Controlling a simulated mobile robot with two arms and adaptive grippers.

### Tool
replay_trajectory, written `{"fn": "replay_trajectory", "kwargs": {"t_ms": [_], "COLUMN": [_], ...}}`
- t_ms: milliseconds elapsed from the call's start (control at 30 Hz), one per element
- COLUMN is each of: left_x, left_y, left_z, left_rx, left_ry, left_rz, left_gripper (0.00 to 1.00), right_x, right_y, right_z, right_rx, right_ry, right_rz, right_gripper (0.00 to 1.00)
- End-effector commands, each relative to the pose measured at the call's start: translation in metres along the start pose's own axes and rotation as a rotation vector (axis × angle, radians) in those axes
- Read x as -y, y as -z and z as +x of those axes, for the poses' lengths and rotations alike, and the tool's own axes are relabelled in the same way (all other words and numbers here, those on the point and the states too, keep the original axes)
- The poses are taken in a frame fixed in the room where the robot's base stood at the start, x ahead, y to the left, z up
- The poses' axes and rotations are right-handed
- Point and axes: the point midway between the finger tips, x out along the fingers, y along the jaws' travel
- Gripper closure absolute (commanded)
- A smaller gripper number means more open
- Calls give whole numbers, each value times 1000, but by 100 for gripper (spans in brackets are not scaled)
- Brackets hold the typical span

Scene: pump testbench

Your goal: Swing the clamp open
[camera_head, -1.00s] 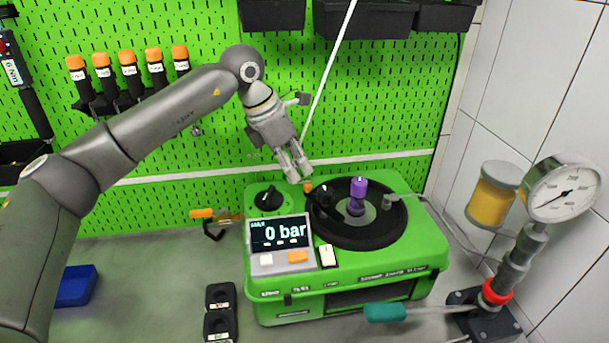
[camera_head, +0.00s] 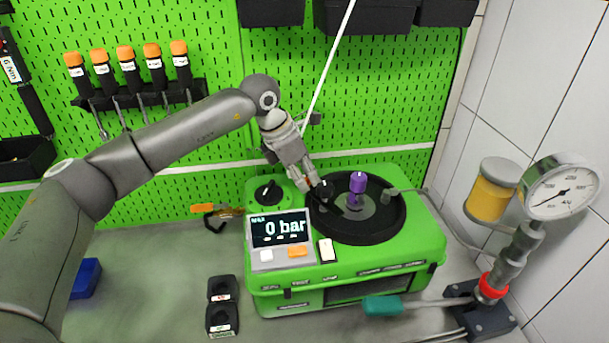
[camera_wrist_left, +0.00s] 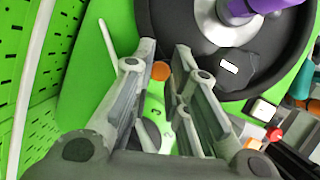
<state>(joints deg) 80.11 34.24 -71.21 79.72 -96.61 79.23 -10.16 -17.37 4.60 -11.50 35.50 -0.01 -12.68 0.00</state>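The green pump testbench (camera_head: 420,245) carries a round black plate (camera_head: 385,228) with a purple-topped part (camera_head: 358,183) at its centre. A dark clamp piece (camera_head: 326,201) lies at the plate's left edge, partly hidden by my gripper. In the left wrist view a dark piece with a white mark (camera_wrist_left: 228,68) lies on the plate, right of my fingers. A small orange knob (camera_wrist_left: 161,71) shows between the fingertips. My left gripper (camera_head: 314,185), also in the left wrist view (camera_wrist_left: 162,58), is open, pointing down close to the clamp; I cannot tell whether it touches. My right gripper is not in view.
A display (camera_head: 280,229) reading 0 bar and a black dial (camera_head: 268,191) stand left of the plate. A pressure gauge (camera_head: 563,188) stands at the right.

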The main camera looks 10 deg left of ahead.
Motion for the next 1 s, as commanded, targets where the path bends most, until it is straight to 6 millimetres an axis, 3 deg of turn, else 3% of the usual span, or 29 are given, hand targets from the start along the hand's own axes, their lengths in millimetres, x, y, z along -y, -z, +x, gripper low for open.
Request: {"fn": "replay_trajectory", "kwargs": {"t_ms": [600,1000], "left_x": [-5,-5], "left_y": [-18,-20], "left_z": [6,5], "left_rx": [3,5], "left_ry": [113,124], "left_rz": [279,309], "left_gripper": [100,100], "right_x": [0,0], "right_y": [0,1], "right_z": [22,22], "right_rx": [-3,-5], "right_ry": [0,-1], "right_rz": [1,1], "right_gripper": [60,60]}}
